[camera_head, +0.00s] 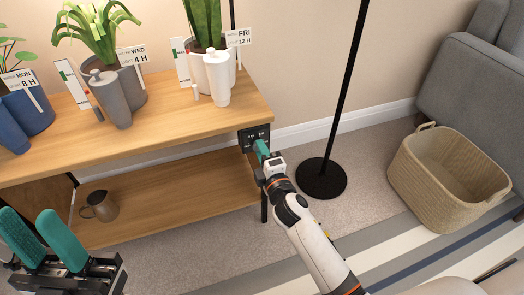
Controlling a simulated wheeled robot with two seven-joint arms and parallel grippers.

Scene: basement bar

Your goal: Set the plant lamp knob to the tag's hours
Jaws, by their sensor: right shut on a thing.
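A black control box (247,137) with small white marks is fixed at the right end of the wooden shelf's top board. My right gripper (261,148) has its teal fingers closed against the front of this box, shut on the knob, which the fingers hide. The knob's setting cannot be read. Three potted plants carry white tags: MON 8 H (20,80), WED 4 H (132,55) and FRI 12 H (238,38). My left gripper (33,218) is open and empty at the lower left, its two teal fingers apart.
The wooden shelf (160,103) has a lower board with a small metal jug (101,207). A black lamp stand (321,178) rises right of my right gripper. A woven basket (449,185) and a grey sofa (470,85) are farther right.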

